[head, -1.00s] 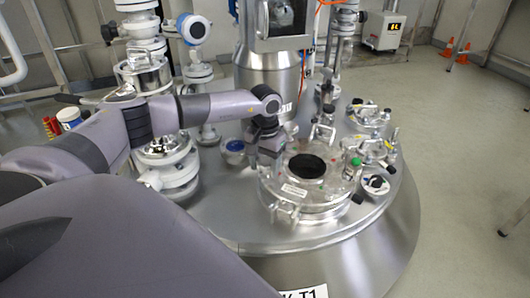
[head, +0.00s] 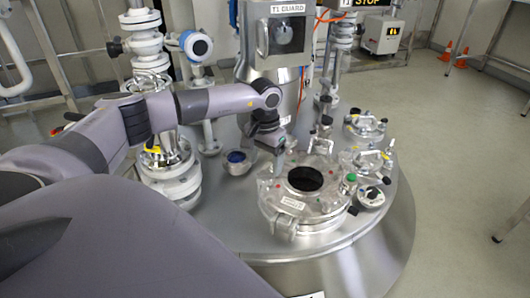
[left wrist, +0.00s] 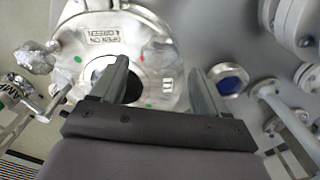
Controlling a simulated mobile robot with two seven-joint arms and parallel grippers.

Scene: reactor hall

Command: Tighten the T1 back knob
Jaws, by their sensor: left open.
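The round silver T1 lid (head: 283,190) with a dark central opening sits on top of the steel vessel. It also shows in the left wrist view (left wrist: 75,40), with red and green dots and a label. My left gripper (head: 278,165) points down at the back left edge of the lid. In the left wrist view its two fingers (left wrist: 160,78) are apart with nothing between them; one finger overlaps the lid and its opening. Clamp-like metal fittings (left wrist: 38,57) stand at the lid's rim. I cannot tell which one is the back knob. My right gripper is not in view.
A blue sight glass (head: 236,157) lies left of the gripper. A tall column with a T1 GUARD box (head: 284,35) rises behind. White flanged pipes (head: 180,180) stand left. Smaller ports with black knobs (head: 367,125) lie right. Floor at right is mostly clear.

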